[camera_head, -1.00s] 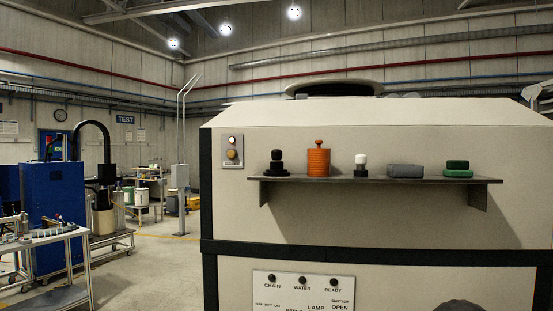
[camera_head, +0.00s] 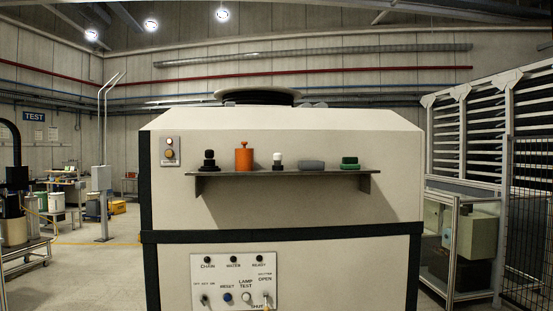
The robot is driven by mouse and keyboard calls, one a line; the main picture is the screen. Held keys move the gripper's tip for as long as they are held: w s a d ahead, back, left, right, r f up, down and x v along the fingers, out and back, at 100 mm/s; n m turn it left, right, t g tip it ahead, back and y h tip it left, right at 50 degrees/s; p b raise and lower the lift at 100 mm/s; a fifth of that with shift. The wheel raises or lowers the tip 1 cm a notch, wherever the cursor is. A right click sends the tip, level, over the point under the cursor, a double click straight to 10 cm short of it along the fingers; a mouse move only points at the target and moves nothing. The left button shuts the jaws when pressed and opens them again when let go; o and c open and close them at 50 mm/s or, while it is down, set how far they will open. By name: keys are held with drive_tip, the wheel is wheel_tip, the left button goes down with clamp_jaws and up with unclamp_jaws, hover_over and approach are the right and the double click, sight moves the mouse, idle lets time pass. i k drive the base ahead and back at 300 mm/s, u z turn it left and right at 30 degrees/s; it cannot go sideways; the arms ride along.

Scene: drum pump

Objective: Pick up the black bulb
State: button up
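A small black object (camera_head: 208,161) with a rounded top and a wider base stands upright at the left end of the shelf. It is the only all-black thing on the shelf and looks like the black bulb, but it is too small to tell its details. It stands apart from the orange container (camera_head: 244,158) to its right. My gripper is not in view.
The grey shelf (camera_head: 300,173) juts from a large beige machine (camera_head: 330,215). It also holds a white-topped black piece (camera_head: 278,161), a grey block (camera_head: 312,165) and a green block (camera_head: 350,163). A control panel (camera_head: 235,282) with switches sits below. Open floor lies left.

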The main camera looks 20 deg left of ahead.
sight(209, 154)
drive_tip(key=z, duration=0.4)
drive_tip(key=k, duration=0.6)
drive_tip(key=z, duration=0.55)
drive_tip(key=i, duration=1.7)
drive_tip(key=u, duration=1.55)
drive_tip(key=i, duration=0.95)
drive_tip(key=u, duration=1.05)
